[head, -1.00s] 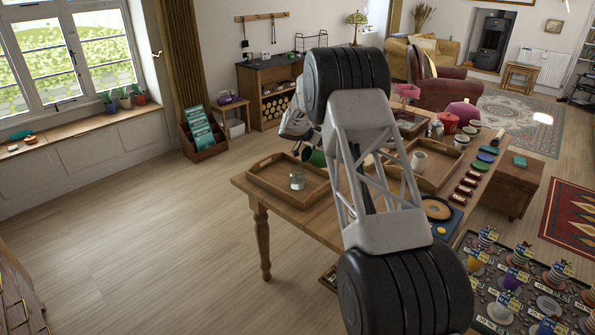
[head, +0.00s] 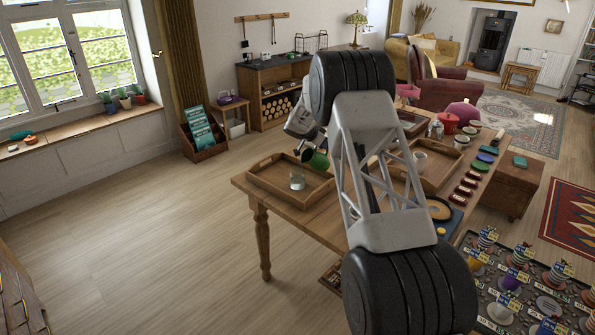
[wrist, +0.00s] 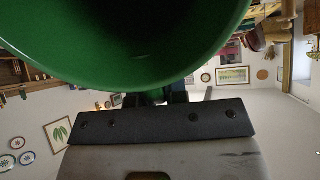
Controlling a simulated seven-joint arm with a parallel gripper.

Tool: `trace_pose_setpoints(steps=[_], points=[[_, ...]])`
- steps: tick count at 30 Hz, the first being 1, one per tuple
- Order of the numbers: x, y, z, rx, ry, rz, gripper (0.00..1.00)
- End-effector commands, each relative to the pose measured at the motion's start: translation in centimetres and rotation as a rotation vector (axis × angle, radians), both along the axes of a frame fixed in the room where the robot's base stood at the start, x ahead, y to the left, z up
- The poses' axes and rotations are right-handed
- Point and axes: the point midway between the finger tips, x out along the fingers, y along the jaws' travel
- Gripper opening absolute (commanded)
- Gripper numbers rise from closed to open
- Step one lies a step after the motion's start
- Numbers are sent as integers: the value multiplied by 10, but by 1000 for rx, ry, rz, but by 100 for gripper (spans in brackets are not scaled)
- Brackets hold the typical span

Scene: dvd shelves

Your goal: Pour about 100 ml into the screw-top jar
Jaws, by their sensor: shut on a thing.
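The clear glass jar (head: 297,179) stands upright in the left wooden tray (head: 262,185) on the table. My gripper (head: 307,151) is shut on a green container (head: 318,161), tilted and held above the tray, just up and to the right of the jar. In the wrist view the green container (wrist: 150,45) fills the top, its rounded edge curving over my gripper's dark bar. The fingertips are mostly hidden there. I cannot see any liquid stream or the level in the jar. No lid shows on the jar.
A second wooden tray (head: 438,183) with a white mug (head: 420,161) stands to the right, partly behind my arm. A red pot (head: 447,124) and several small dark red items lie further along the table (head: 310,217). The tray's raised rim surrounds the jar.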

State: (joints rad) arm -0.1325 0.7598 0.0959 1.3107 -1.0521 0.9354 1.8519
Motion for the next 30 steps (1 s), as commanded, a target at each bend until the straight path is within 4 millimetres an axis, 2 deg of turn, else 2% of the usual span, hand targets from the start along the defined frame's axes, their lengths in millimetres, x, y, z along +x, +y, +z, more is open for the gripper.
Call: trace_pose_setpoints(steps=[17, 30], points=[[5, -9, -5, 112, 57, -1, 0], [13, -22, -6, 244, 129, -1, 0]])
